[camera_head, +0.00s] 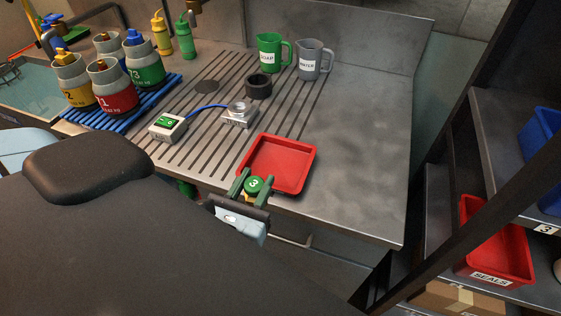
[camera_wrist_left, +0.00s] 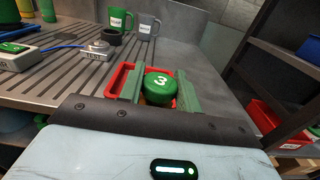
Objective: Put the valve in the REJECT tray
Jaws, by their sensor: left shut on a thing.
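The valve (camera_head: 254,184) has a round green cap marked 3, with a bit of yellow below it. My left gripper (camera_head: 252,188) is shut on it, with one green finger on each side of the cap. The cap also shows in the left wrist view (camera_wrist_left: 160,87). The red tray (camera_head: 285,158) lies on the steel bench just beyond the gripper. No label shows on it, so I cannot read REJECT. The valve is at the tray's near edge in the head view. Its height above the tray is unclear. My right gripper is not in view.
A dark ring (camera_head: 258,86) and two mugs stand behind. Numbered bottles sit on a blue rack (camera_head: 120,116). Bench right of the tray is clear.

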